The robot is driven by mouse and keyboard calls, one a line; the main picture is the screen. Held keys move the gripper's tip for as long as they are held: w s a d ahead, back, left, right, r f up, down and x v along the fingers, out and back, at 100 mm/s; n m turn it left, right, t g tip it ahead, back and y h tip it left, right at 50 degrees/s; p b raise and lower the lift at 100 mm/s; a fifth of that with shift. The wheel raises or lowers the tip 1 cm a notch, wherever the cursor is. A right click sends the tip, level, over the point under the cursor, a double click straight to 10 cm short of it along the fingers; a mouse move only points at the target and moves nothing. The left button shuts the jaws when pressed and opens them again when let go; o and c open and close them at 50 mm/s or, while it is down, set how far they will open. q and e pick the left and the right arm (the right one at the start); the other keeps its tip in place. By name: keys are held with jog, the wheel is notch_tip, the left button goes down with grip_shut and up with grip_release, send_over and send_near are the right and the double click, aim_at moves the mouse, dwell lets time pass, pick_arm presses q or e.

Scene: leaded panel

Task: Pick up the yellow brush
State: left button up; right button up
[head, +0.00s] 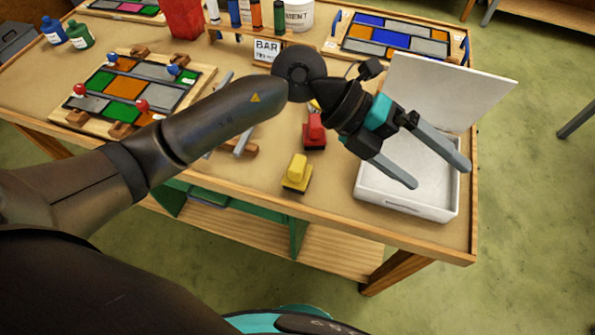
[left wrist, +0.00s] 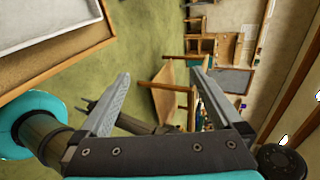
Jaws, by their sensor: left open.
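The yellow brush (head: 298,172) stands on the table near its front edge, in the middle of the head view. It has a yellow top on a darker base with a yellow rim. My left gripper (head: 440,177) is open and empty, above the white box to the right of the brush and apart from it. Its two fingers also show in the left wrist view (left wrist: 160,77), with nothing between them. The brush does not show in the left wrist view. My right gripper is not in view.
A red brush (head: 315,132) stands just behind the yellow one. The white box (head: 408,209) has a raised lid (head: 450,90). A leaded panel (head: 128,87) lies on a board at the left. My left arm crosses the table and hides part of it.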

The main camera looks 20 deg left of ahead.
pick_arm(q)
jog(key=w+a+f+y, duration=0.2)
jog(key=a+f+y, duration=0.4)
jog(key=a, duration=0.1)
jog(key=n+t+y, duration=0.1)
jog(key=t+y, duration=0.1)
jog(key=y, duration=0.5)
send_over(297, 163)
jog(key=f, duration=0.2)
notch_tip(297, 163, down, 8)
jog(key=shift+f, duration=0.2)
jog(key=shift+f+b, duration=0.35)
jog(key=shift+f, duration=2.8)
jog(key=c, duration=1.5)
